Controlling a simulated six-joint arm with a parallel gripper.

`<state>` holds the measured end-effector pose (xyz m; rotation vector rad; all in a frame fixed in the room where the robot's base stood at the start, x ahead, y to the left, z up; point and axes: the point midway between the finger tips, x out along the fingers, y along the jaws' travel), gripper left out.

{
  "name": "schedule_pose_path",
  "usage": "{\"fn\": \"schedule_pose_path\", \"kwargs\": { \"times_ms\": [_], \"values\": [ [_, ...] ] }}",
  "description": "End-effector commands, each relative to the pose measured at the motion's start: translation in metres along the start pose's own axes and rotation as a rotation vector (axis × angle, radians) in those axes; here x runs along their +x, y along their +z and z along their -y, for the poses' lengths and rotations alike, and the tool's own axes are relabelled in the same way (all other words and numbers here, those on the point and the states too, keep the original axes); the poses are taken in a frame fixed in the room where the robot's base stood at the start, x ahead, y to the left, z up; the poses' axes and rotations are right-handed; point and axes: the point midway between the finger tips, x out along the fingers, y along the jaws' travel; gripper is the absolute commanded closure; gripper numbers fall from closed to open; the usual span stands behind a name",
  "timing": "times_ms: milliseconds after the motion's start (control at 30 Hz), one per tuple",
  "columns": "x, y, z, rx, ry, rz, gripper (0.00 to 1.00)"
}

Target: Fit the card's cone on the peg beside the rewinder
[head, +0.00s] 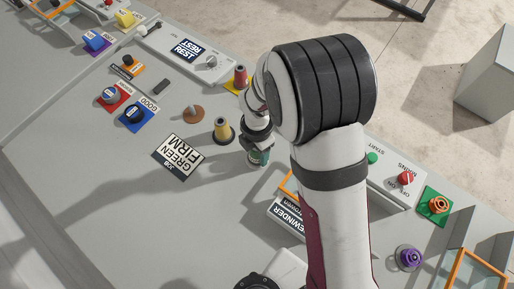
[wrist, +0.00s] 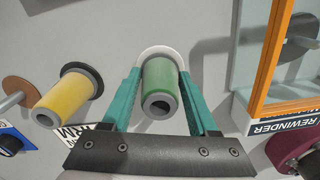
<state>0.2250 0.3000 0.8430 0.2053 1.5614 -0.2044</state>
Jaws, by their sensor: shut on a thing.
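The job card (head: 178,157) on the table reads GREEN FIRM. My gripper (head: 258,155) is shut on a green cone (wrist: 160,85), also partly visible in the head view (head: 259,158). In the wrist view its teal fingers (wrist: 160,100) lie on both sides of the cone. A white disc (wrist: 160,50) shows behind the cone's far end; I cannot tell whether the cone touches it. The rewinder's sign (head: 288,220) is in front of my gripper, partly hidden by my arm. I cannot make out a peg beside the rewinder.
A yellow cone (head: 223,130) stands close to the left of my gripper. A bare peg on a brown disc (head: 193,113) is to the left. In the wrist view an orange-framed case (wrist: 270,60) rises on the right.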

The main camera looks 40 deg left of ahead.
Motion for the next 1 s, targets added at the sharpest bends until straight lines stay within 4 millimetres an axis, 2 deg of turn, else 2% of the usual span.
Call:
{"fn": "schedule_pose_path", "kwargs": {
  "times_ms": [133,167,333,600,700,767,1000],
  "values": [
    [0.003,0.0,0.0,0.0,0.001,0.0,1.0],
    [0.003,0.0,0.0,0.0,0.001,0.001,0.35],
    [0.003,0.0,0.0,-0.001,0.001,0.001,0.05],
    [0.002,0.0,0.0,-0.001,0.001,0.001,0.05],
    [-0.005,0.0,-0.001,-0.001,0.002,0.001,0.05],
    [-0.016,0.001,-0.001,-0.002,0.004,0.002,0.05],
    [-0.092,0.001,-0.001,-0.001,0.007,0.004,0.05]
  ]
}}
